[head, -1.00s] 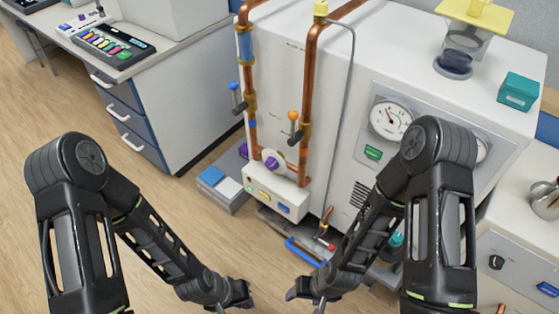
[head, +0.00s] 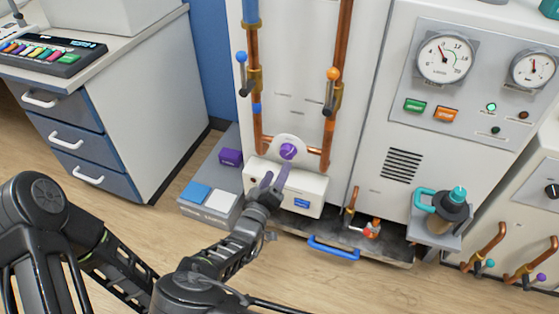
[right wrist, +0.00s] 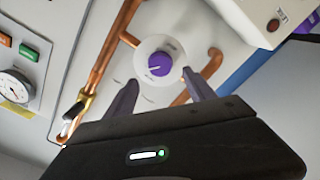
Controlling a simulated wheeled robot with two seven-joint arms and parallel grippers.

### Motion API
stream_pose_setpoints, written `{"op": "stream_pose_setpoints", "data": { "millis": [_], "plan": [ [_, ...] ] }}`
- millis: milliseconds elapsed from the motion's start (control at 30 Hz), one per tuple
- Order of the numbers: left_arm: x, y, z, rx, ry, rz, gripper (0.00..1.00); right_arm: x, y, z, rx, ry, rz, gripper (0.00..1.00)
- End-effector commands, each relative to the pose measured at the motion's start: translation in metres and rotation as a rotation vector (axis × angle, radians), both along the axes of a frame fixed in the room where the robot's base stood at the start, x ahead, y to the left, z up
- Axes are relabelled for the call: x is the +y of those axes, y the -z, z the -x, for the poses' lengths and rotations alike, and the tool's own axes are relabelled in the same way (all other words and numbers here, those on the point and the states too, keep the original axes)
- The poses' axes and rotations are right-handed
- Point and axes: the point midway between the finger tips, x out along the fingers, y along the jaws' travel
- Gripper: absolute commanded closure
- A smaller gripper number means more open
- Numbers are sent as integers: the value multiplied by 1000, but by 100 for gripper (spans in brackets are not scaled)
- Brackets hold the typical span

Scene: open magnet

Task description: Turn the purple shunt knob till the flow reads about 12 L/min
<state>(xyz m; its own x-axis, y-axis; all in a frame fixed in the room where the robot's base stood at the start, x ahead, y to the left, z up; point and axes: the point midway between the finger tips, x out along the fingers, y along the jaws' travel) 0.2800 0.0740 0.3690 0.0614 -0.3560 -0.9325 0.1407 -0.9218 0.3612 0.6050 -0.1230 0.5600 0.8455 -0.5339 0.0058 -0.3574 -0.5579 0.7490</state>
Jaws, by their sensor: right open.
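The purple shunt knob (head: 288,151) sits on a round white plate between two copper pipes on the cabinet front. It also shows in the right wrist view (right wrist: 160,64), with a pale pointer line on it. My right gripper (head: 275,178) is open just below the knob. In the right wrist view its two fingers (right wrist: 159,82) point toward the knob, one on each side of it, with the knob a little beyond the tips. A small blue display (head: 302,203) is on the white box below; its reading is too small to tell. My left gripper is not in view.
Copper pipes carry a blue-handled valve (head: 241,58) and an orange-handled valve (head: 333,74) above the knob. A low grey stand (head: 215,218) is at the left. A drawer tray with a blue handle (head: 334,247) is below right. A gauge (head: 445,57) is at upper right.

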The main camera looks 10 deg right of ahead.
Motion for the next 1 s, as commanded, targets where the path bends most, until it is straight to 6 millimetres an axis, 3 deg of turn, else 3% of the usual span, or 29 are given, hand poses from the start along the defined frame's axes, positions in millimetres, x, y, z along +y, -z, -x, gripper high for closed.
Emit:
{"op": "stream_pose_setpoints", "data": {
  "millis": [267,800,1000],
  "plan": [
    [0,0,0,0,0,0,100,-3,1,-3,3,2,-2,37],
    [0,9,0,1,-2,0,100,-40,2,-61,5,2,-2,37],
    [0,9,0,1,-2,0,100,-43,1,-66,6,0,-4,37]
  ]
}}
